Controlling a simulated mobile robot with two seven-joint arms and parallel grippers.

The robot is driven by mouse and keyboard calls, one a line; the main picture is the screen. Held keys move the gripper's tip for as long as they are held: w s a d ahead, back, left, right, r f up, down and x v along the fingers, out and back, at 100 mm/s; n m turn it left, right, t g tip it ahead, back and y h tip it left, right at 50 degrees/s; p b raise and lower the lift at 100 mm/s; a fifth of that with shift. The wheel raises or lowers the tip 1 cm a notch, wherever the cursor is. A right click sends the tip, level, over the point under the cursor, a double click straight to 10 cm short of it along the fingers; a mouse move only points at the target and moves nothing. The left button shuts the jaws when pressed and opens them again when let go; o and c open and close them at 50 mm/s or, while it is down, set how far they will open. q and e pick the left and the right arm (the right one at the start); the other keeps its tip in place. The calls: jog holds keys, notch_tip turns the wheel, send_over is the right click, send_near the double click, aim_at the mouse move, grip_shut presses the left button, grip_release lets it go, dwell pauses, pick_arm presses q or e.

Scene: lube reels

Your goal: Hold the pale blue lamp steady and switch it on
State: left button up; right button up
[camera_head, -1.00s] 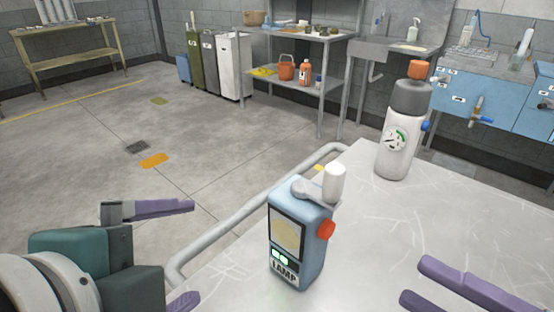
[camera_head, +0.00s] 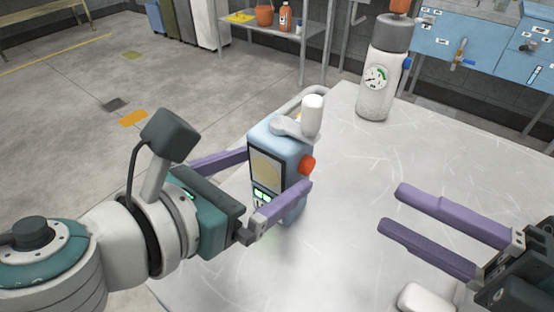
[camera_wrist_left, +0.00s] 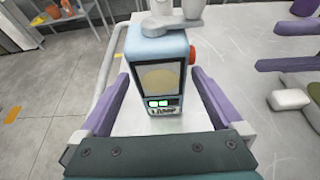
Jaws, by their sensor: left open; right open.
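The pale blue lamp (camera_head: 284,138) stands upright near the left edge of the white table. It has a yellowish front panel, green lights, a red knob (camera_head: 307,164) on its right side and a white handle on top. My left gripper (camera_head: 262,180) is open, its purple fingers on either side of the lamp. The left wrist view shows the lamp (camera_wrist_left: 158,55) between the spread fingers, with a gap at least on the right. My right gripper (camera_head: 415,210) is open and empty, to the right of the lamp.
A white and grey bottle with a gauge (camera_head: 374,85) stands at the back of the table (camera_head: 345,190). A rail runs along the table's left edge. Shelving with an orange bucket (camera_head: 264,16) and blue cabinets (camera_head: 450,35) are behind. The table between lamp and bottle is clear.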

aim_at(281, 165)
pick_arm(q)
jog(key=shift+x, duration=1.8)
grip_shut()
pick_arm(e)
grip_shut()
dwell(1.0)
